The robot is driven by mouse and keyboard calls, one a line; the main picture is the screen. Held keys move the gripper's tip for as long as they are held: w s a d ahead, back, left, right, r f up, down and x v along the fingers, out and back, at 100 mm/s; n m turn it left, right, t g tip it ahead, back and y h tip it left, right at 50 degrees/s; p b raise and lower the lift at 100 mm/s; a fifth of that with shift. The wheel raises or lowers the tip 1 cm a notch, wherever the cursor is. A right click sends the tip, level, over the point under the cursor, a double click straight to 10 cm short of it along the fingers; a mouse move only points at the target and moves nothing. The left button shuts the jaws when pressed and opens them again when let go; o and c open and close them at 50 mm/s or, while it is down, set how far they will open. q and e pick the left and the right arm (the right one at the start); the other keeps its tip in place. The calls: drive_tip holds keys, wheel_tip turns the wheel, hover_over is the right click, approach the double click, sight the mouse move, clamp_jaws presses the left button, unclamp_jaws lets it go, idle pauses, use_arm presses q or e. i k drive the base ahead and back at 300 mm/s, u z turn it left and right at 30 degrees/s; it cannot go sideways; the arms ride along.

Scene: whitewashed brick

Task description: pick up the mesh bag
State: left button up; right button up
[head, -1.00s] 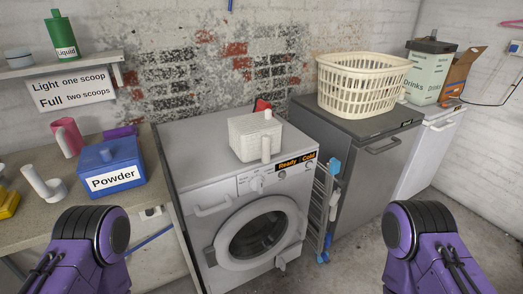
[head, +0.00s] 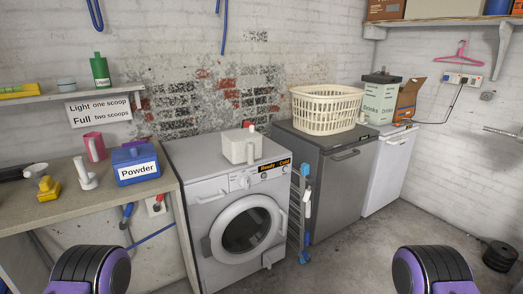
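I see nothing that I can surely name as the mesh bag. A white, blocky thing (head: 238,149) with a small upright part at its front and a red part at its back stands on top of the washing machine (head: 215,172); I cannot tell whether it is the bag. The washer's round door looks closed. Only purple and black links of my two arms show at the bottom left and bottom right. Both of my grippers are out of view.
A cream basket (head: 326,119) stands on the grey appliance (head: 322,160). A blue Powder box (head: 135,168) and a pink jug (head: 93,147) stand on the left counter (head: 95,201). A blue rack (head: 302,215) stands between the appliances.

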sight(250, 149)
drive_tip(key=z, duration=0.65)
drive_tip(key=i, duration=0.75)
drive_tip(key=z, duration=0.55)
drive_tip(key=i, duration=0.95)
drive_tip(key=u, duration=0.9)
drive_tip(key=i, duration=0.7)
drive_tip(key=u, duration=0.7)
